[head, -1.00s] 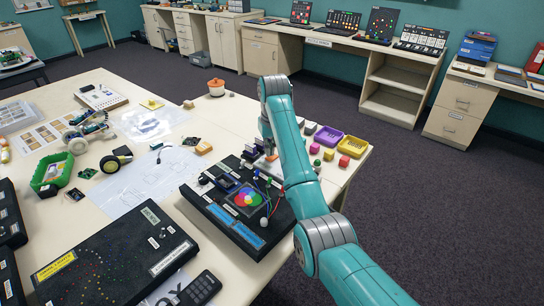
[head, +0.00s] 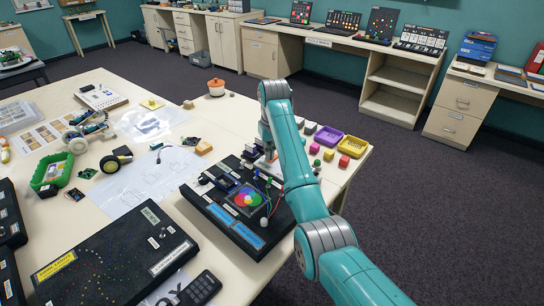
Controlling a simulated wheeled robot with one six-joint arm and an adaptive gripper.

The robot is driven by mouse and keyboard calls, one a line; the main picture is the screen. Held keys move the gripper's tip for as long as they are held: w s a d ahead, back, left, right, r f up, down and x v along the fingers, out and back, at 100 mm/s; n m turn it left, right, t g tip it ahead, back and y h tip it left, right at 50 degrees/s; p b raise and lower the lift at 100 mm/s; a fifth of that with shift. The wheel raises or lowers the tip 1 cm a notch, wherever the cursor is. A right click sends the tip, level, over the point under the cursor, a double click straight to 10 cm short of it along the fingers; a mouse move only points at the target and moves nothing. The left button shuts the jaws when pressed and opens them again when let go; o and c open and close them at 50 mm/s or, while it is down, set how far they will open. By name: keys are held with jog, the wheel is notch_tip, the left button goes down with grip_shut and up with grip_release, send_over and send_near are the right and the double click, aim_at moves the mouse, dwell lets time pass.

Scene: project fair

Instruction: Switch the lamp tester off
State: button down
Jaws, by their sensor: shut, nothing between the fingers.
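My gripper (head: 268,156) points down at the board's far edge, partly hidden behind my teal arm. It is shut and holds nothing that I can see. Whether it touches a switch is hidden.
Purple (head: 328,136) and yellow (head: 352,147) trays and several small coloured blocks stand beyond my arm near the table's right edge. A green tray (head: 47,182), a wheeled model (head: 82,136) and a dark remote (head: 200,289) lie to the left and front.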

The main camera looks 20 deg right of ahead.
jog(key=shift+f, duration=0.15)
jog(key=shift+r, duration=3.55)
